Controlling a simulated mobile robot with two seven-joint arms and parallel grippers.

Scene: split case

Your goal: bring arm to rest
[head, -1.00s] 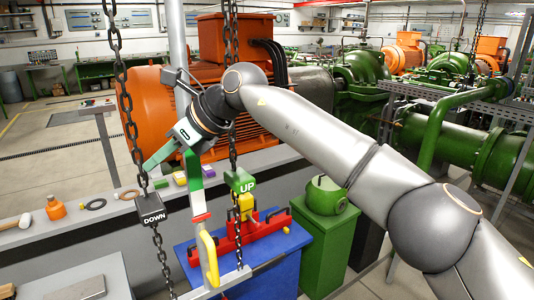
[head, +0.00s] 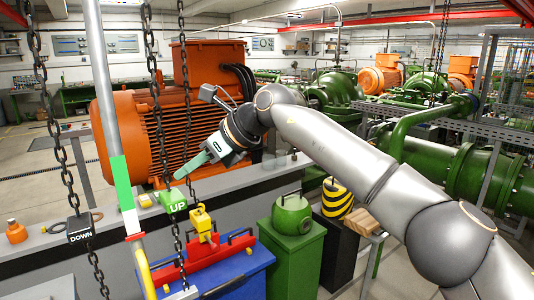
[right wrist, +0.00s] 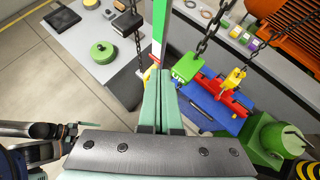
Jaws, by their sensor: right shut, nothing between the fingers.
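My right arm reaches in from the right in the head view. Its right gripper (head: 180,177) has its pale green fingers closed together with nothing between them. The fingers point down-left, just above the green UP block (head: 173,201) in the picture; whether they touch it I cannot tell. In the right wrist view the shut fingers (right wrist: 160,85) show in the middle, with the green block (right wrist: 187,68) right of their tips. The black DOWN block (head: 80,228) hangs on a chain at the left. Dark parts of mine show at the lower left of the wrist view, their jaw state unclear.
Hanging chains (head: 158,115) and a post with a green-white band (head: 123,190) stand near the gripper. A red lifting bar (head: 210,250) with a yellow hook (head: 202,220) is over a blue stand (head: 245,270). A large orange motor (head: 185,110) stands behind.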

